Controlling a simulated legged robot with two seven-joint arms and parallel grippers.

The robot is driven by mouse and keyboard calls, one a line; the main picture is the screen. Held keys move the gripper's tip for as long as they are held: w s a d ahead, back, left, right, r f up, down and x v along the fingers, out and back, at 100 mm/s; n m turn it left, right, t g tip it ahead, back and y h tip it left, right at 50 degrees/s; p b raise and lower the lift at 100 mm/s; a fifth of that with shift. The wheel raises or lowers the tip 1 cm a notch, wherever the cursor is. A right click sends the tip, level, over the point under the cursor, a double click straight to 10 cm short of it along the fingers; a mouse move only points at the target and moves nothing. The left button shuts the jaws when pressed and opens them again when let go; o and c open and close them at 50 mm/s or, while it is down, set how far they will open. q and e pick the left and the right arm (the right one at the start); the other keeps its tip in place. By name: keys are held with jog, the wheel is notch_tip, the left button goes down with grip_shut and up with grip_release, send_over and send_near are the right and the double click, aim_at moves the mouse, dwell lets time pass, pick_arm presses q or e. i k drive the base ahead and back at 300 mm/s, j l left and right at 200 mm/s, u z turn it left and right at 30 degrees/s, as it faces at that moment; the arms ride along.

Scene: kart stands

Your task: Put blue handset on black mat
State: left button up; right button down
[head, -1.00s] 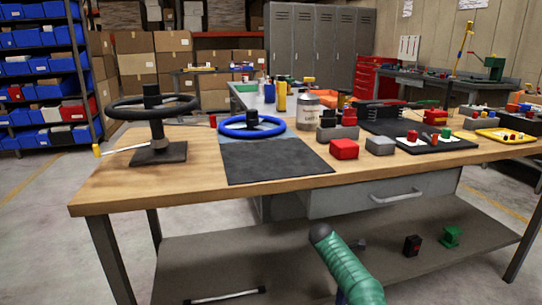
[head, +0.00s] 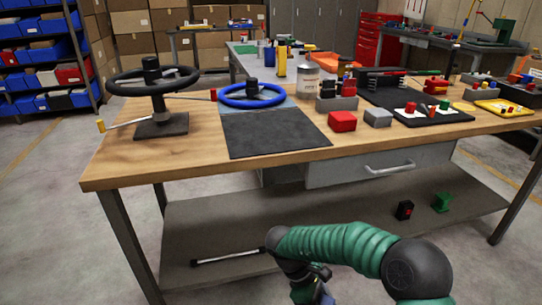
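The black mat (head: 274,134) lies flat and bare near the front edge of the wooden bench. A blue steering-wheel-like ring (head: 253,96) with a dark hub stands just behind it, over a light blue patch; it is the only blue item beside the mat that could be the blue handset. I see nothing clearly shaped like a phone handset. My green-sleeved arm crosses the bottom right, below the bench top, and bends downward. Its gripper is not clearly visible at the lower edge. My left gripper is not in view.
A black wheel on a stand (head: 158,112) is at the left. A red block (head: 342,121), a grey block (head: 378,117) and a can (head: 308,80) stand right of the mat. A black tray (head: 434,115) lies farther right. A lower shelf (head: 350,213) runs beneath the bench.

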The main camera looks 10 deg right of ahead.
aim_at(273, 133)
jog(key=i+l+u, duration=0.15)
jog(key=u, duration=0.2)
jog(key=i+l+u, duration=0.15)
jog(key=u, duration=0.2)
jog(key=l, duration=0.1)
